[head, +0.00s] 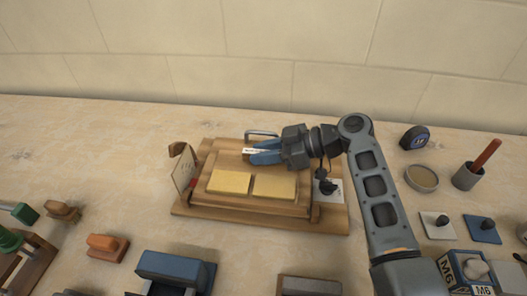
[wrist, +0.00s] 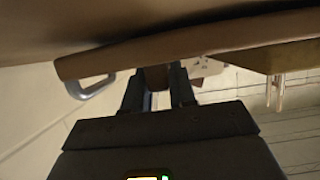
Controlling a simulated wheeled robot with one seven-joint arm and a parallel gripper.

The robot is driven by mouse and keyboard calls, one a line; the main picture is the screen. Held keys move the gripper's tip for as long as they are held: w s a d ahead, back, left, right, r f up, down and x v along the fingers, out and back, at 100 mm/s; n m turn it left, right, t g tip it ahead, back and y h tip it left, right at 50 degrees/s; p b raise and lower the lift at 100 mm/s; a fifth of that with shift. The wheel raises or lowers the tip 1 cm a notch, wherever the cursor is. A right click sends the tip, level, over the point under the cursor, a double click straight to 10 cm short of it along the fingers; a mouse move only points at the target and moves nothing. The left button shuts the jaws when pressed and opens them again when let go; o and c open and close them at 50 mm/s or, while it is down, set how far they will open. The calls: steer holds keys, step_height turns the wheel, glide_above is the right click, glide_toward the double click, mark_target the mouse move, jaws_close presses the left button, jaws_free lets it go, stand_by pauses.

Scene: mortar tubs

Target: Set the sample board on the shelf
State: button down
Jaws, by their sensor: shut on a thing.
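The wooden board with two yellow panels (head: 206,206), which I take for the sample board, is at the centre of the head view. It appears layered, with a metal handle (head: 262,133) behind it. My gripper (head: 262,155) is at its back part, blue fingers pointing left, beside a small white label. The contact is partly hidden by the fingers. I cannot make out a separate shelf.
A pale card (head: 183,170) stands at the board's left. A tape measure (head: 414,137), a round dish (head: 421,178) and a cup with a red-handled tool (head: 467,177) are at the right. Blue and orange blocks lie in front. The back left worktop is clear.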

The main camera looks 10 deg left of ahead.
steer(key=c, duration=0.9)
jaws_free()
steer(key=shift+f+p, duration=0.15)
steer(key=shift+p, duration=0.25)
